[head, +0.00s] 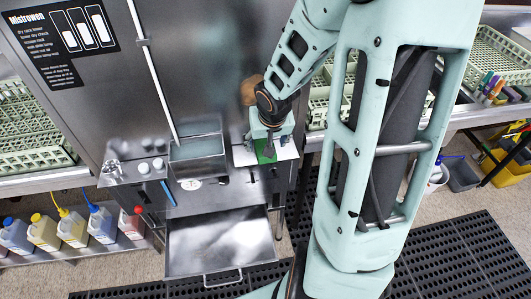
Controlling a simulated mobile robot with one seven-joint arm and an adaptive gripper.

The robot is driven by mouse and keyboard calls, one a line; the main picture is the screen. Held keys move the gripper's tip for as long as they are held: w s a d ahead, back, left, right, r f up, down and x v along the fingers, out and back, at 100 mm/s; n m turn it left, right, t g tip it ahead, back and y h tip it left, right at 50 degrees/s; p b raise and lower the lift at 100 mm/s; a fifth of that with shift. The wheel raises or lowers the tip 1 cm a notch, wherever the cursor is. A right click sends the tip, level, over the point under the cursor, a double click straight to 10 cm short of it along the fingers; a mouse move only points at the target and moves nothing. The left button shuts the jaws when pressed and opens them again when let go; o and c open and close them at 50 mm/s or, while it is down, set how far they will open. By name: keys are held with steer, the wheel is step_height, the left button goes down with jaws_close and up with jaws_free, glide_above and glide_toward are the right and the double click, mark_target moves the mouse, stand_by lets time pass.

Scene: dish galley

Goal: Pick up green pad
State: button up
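The green pad (265,156) shows as a small bright green patch at the front of a pale ledge (243,157) on the steel machine. My gripper (267,150) is at the pad, pointing down just above and around it. It covers much of the pad, so only part of the green shows. I cannot tell whether the fingers touch the pad or how far apart they are.
A steel dishwashing machine (215,60) stands behind, with a small steel trough (198,150) left of the ledge and an open tray (222,245) below. Green dish racks (30,125) flank it. Coloured jugs (72,228) stand lower left. A black mat (450,260) lies on the floor.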

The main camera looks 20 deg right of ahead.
steer(key=b+x, duration=0.1)
steer(key=x, duration=0.3)
steer(key=shift+w+d+f, duration=0.1)
steer(key=shift+w, duration=0.15)
steer(key=shift+c, duration=0.5)
steer(key=c, duration=0.8)
